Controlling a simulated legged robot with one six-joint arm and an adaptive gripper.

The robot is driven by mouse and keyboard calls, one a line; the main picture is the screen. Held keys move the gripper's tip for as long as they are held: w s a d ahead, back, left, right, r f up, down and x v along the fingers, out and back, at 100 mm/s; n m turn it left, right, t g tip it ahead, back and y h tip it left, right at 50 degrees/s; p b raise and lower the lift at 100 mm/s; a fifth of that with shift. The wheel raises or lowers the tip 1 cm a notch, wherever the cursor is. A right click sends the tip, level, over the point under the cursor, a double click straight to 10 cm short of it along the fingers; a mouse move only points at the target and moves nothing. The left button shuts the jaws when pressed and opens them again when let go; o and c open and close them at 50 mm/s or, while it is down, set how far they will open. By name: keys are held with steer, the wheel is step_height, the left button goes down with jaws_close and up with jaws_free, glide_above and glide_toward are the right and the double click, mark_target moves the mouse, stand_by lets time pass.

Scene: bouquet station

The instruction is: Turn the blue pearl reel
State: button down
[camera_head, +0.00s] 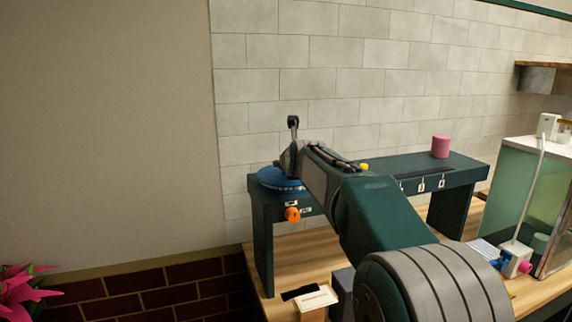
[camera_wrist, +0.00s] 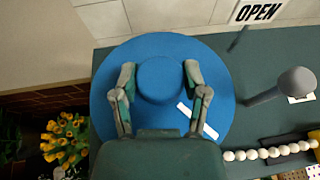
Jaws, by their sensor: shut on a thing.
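The blue pearl reel (camera_wrist: 108,75) is a wide blue disc with a raised round hub (camera_wrist: 158,81) and a short white stripe on its right side. It also shows in the head view (camera_head: 277,180), on the left end of a dark green raised shelf (camera_head: 258,206). My gripper (camera_wrist: 159,74) is over the reel, its two fingers on either side of the hub and shut on it. A string of white pearls (camera_wrist: 262,153) runs from the reel's lower right edge. In the head view my arm hides part of the reel and the fingertips.
A grey round-topped post (camera_wrist: 290,86) stands right of the reel, near an OPEN sign (camera_wrist: 257,12). An orange knob (camera_head: 292,215) is on the shelf's front. A pink cylinder (camera_head: 440,146) stands on the shelf's right part. Yellow flowers (camera_wrist: 67,138) are lower left, beyond the shelf.

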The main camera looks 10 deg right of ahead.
steer(key=shift+f, duration=0.15)
steer(key=shift+c, duration=0.5)
jaws_free()
steer(key=shift+s+r, duration=0.2)
steer(key=v, duration=1.1)
steer(key=shift+s, duration=0.2)
